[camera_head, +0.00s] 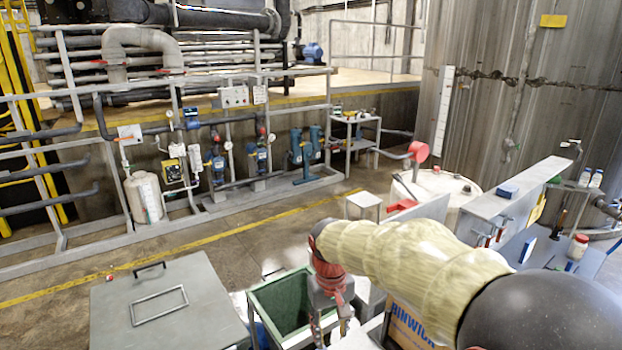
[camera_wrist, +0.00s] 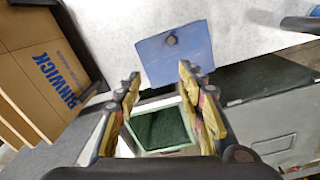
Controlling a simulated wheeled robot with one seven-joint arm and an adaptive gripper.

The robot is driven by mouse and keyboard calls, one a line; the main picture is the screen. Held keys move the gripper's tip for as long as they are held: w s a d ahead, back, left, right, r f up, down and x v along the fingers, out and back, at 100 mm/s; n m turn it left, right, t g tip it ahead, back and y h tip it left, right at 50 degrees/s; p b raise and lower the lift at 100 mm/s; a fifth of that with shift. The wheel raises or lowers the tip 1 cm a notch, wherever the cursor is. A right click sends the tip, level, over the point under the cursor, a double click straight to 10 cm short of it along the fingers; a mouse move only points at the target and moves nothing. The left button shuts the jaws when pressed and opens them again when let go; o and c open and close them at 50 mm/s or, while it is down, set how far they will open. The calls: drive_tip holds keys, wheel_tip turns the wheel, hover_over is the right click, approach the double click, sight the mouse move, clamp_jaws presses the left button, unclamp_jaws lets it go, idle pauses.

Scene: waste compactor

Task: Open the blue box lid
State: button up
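A flat blue lid (camera_wrist: 172,55) with a dark round knob (camera_wrist: 171,40) shows in the wrist view, lying against a pale surface just beyond my fingertips. My gripper (camera_wrist: 160,76) is open, its two yellow-padded fingers spread apart with nothing between them. The knob appears ahead of the gap between the fingers, apart from them. In the head view my gripper (camera_head: 330,293) points down by the green-lined bin, partly hidden by my arm. I cannot make out the blue lid for certain in the head view.
An open green-lined bin (camera_head: 256,308) stands beside my gripper; it also shows between the fingers in the wrist view (camera_wrist: 160,128). A grey lidded box (camera_head: 110,310) is to the left. A BINWICK cardboard box (camera_head: 408,325) is close on the right. Floor (camera_head: 230,260) behind is clear.

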drive_tip(key=s+d+m+t+b, duration=0.1)
drive_tip(key=s+d+t+b, duration=0.1)
drive_tip(key=s+d+b, duration=0.2)
drive_tip(key=s+d+m+t+b, duration=0.2)
drive_tip(key=s+d, duration=0.8)
drive_tip(key=s, duration=0.9)
drive_tip(key=shift+s+d+r+t+b, duration=0.2)
drive_tip(key=shift+s+r+t+b, duration=0.35)
drive_tip(key=shift+b, duration=0.7)
